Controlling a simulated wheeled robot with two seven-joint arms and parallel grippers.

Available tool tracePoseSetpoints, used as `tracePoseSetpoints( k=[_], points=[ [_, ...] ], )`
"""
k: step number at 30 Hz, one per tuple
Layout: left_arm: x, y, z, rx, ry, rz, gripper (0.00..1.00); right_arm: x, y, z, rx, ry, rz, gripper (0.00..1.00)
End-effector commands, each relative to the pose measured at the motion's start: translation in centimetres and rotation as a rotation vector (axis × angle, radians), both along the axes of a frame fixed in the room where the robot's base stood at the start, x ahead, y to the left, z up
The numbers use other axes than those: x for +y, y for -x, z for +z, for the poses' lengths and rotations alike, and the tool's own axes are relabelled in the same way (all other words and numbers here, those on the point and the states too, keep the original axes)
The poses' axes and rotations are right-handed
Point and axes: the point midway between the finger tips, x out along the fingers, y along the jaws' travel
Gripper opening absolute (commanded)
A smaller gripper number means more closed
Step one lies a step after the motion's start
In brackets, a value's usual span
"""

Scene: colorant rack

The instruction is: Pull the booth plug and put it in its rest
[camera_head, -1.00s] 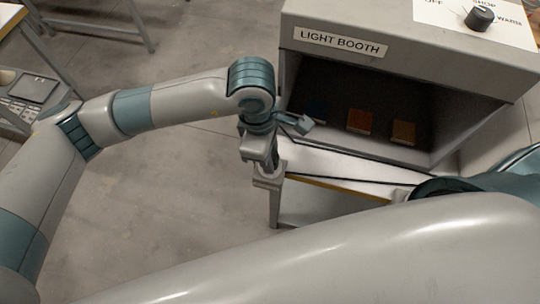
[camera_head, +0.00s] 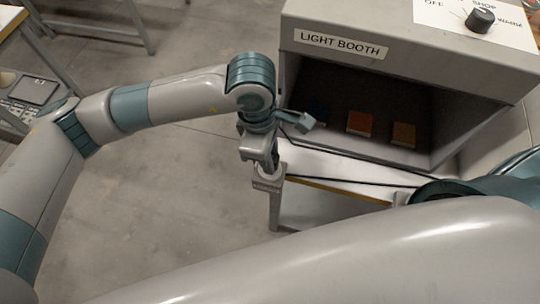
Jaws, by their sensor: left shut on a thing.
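My left gripper (camera_head: 268,181) points down at the left front corner of the light booth's table. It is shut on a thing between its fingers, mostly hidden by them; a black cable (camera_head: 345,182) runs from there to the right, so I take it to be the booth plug. The light booth (camera_head: 400,72) is a grey box with an open, dark front, right of the gripper. I cannot make out the plug's socket or its rest. My right gripper is out of view.
The white table (camera_head: 330,165) under the booth has a yellowish front edge. Orange and brown blocks (camera_head: 360,123) sit inside the booth. A knob (camera_head: 480,19) is on its top. My own pale arm link crosses the foreground. Grey floor (camera_head: 170,190) is clear on the left.

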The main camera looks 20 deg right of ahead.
Motion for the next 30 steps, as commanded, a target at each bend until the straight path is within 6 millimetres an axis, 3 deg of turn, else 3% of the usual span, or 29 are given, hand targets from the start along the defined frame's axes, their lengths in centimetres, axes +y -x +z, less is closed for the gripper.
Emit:
tracePoseSetpoints(
  k=[18,30],
  points=[
    [0.0,0.0,2.5,-0.001,0.000,-0.001,0.00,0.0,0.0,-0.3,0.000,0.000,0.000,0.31],
    [0.0,0.0,2.6,0.000,0.000,-0.001,0.00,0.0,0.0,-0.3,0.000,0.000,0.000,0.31]
  ],
)
